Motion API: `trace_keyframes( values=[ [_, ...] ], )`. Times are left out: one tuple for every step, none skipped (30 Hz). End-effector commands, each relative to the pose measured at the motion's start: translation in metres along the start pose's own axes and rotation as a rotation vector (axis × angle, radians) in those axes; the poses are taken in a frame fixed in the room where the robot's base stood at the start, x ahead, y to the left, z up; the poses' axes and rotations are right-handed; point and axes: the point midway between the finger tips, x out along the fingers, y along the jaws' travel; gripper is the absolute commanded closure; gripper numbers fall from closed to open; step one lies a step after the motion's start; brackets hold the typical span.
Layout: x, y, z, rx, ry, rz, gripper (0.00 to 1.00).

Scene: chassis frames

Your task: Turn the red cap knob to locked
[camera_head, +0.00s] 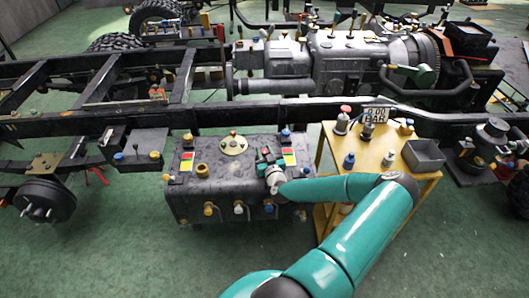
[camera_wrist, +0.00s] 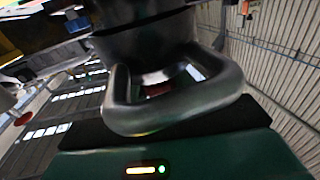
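My gripper (camera_head: 268,170) is above the right part of the dark tank (camera_head: 215,172), beside a small red, green and yellow plate (camera_head: 290,158). Its fingers are too small in the head view to tell open from shut. A small red cap (camera_head: 234,132) stands on a cream disc on the tank top, left of my gripper. Another red cap (camera_head: 345,109) tops a fitting on the yellow cart. I cannot tell which is the task's knob, or its setting. In the wrist view a dark metal loop and a green body fill the middle, with a bit of red (camera_wrist: 157,89) partly hidden behind the loop.
Blue and yellow caps stand on the tank top, with more fittings along its front. The yellow cart (camera_head: 418,184) to the right holds a grey bin (camera_head: 424,156) and bottles. A black chassis rail (camera_head: 270,111) runs behind the tank. Green floor is clear at front left.

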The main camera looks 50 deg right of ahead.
Motion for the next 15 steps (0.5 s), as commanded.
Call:
trace_keyframes(
  values=[
    [-0.0001, 0.0000, 0.0000, 0.000, 0.000, 0.000, 0.83],
    [-0.0002, 0.0000, 0.0000, 0.000, 0.000, 0.000, 0.89],
    [-0.0002, 0.0000, 0.0000, 0.000, 0.000, 0.000, 0.93],
    [-0.0002, 0.0000, 0.0000, 0.000, 0.000, 0.000, 0.93],
    [-0.0002, 0.0000, 0.0000, 0.000, 0.000, 0.000, 0.93],
    [-0.0002, -0.0002, 0.0000, 0.000, 0.000, 0.000, 0.93],
    [-0.0002, -0.0002, -0.0001, -0.001, 0.000, 0.001, 0.93],
    [-0.0002, -0.0003, -0.0001, -0.001, 0.000, 0.002, 0.93],
    [-0.0001, -0.0004, -0.0002, -0.001, 0.000, 0.003, 0.93],
    [-0.0001, -0.0005, -0.0002, -0.002, 0.000, 0.005, 0.93],
    [-0.0001, -0.0006, -0.0002, -0.003, 0.000, 0.007, 0.93],
    [-0.0001, -0.0007, -0.0002, -0.004, -0.001, 0.012, 0.93],
    [0.0000, -0.0010, -0.0003, -0.004, -0.001, 0.016, 0.93],
    [0.0001, -0.0015, -0.0002, -0.003, -0.001, 0.020, 0.93],
    [0.0001, -0.0013, -0.0006, -0.004, 0.000, 0.029, 0.93]
  ],
)
